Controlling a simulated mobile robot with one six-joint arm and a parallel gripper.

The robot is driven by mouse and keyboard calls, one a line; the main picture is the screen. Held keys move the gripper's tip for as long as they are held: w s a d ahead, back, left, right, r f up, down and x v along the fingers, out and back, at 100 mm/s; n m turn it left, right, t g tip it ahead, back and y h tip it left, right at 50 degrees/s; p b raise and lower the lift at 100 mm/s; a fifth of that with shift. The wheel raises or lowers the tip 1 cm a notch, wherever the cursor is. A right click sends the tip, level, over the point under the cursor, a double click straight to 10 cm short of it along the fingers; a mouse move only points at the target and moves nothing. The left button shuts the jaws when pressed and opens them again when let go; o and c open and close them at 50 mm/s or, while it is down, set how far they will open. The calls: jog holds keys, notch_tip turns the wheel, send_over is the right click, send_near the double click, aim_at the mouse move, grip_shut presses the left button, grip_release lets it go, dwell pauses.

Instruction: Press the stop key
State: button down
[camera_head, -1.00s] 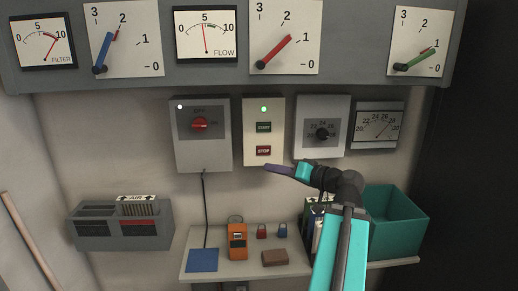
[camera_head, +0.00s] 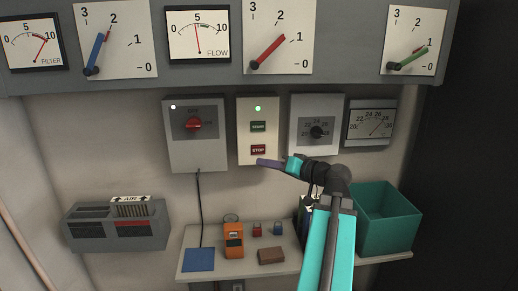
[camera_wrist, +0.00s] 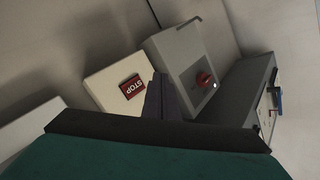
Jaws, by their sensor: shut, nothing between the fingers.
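The red stop key (camera_head: 258,149) sits low on a cream panel (camera_head: 246,116), under the green start key (camera_head: 258,127). A green lamp (camera_head: 258,108) is lit at the panel's top. My gripper (camera_head: 259,162) is shut and empty, its dark fingers just below the stop key in the head view. In the wrist view the stop key (camera_wrist: 131,86) shows tilted, with its label readable, and the gripper's fingers (camera_wrist: 159,82) are to its right. The key's face is uncovered. I cannot tell whether the fingertips touch the panel.
A grey box with a red rotary switch (camera_head: 194,124) is left of the panel, a dial box (camera_head: 316,132) right. A shelf (camera_head: 223,267) below holds an orange meter (camera_head: 233,240), padlocks and a brown block. A green bin (camera_head: 388,222) stands right.

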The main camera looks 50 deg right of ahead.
aim_at(253, 152)
jog(key=w+d, duration=0.4)
jog(key=w, duration=0.1)
jog(key=shift+b, duration=0.35)
jog(key=shift+d, duration=0.1)
jog(key=shift+w+d+b, duration=0.55)
jog(key=shift+w+b, duration=0.1)
jog(key=shift+b, duration=0.05)
dwell(3.2)
jog(key=shift+s+a, duration=0.5)
jog(key=shift+s, duration=0.15)
dwell(0.6)
jog(key=shift+s+a+b, duration=0.3)
jog(key=shift+s+a, duration=0.5)
jog(key=shift+s, duration=0.2)
jog(key=shift+s+a+b, duration=0.25)
jog(key=shift+s+a, duration=0.55)
jog(key=shift+s, duration=0.15)
